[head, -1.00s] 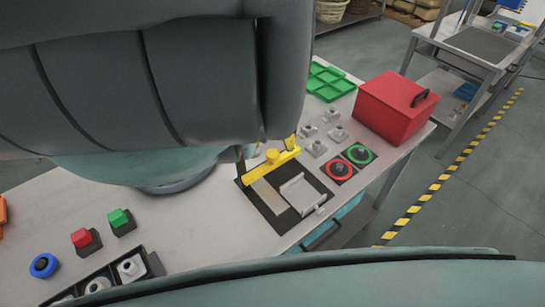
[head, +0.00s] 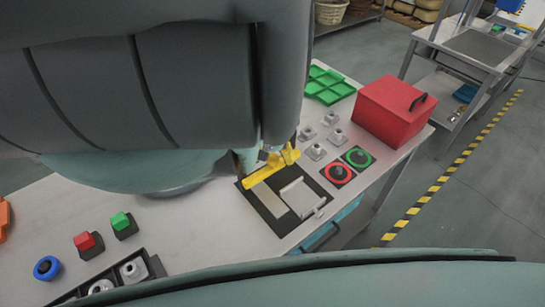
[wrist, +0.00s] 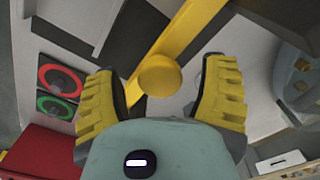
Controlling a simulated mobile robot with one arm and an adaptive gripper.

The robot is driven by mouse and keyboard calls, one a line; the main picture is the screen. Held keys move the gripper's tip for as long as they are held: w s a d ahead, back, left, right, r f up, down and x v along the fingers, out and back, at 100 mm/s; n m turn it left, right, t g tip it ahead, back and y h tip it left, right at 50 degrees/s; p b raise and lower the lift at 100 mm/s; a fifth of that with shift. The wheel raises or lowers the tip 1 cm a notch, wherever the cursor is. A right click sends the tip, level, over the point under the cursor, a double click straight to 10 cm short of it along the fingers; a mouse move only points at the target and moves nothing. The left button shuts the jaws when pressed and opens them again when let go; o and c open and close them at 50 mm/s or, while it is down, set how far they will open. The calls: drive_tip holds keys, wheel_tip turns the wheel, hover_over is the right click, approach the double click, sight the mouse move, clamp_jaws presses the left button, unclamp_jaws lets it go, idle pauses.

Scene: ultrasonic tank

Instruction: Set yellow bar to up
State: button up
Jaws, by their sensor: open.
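The yellow bar (head: 264,171) lies flat across the far end of a black panel (head: 241,185) on the bench. In the wrist view the yellow bar (wrist: 180,35) runs diagonally, with a round yellow knob (wrist: 160,75) on it. My gripper (wrist: 162,92) is open. Its two yellow ribbed fingers stand on either side of the knob, with a gap on both sides. In the head view my gripper (head: 272,160) is over the bar, and my arm hides much of it and the knob.
A grey flap (head: 298,198) and a pale plate are on the same panel. Red (head: 338,173) and green (head: 358,157) round dials, several grey knobs (head: 315,151) and a red box (head: 393,108) stand nearby. Red and green buttons (head: 122,222) are at the left.

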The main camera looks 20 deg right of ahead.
sight(272, 157)
drive_tip(key=shift+c, duration=0.3)
clamp_jaws()
wheel_tip(272, 157, up, 6)
drive_tip(key=p, duration=0.3)
drive_tip(key=shift+r, duration=0.2)
drive_tip(key=shift+f, duration=0.1)
drive_tip(key=shift+o, duration=0.3)
unclamp_jaws()
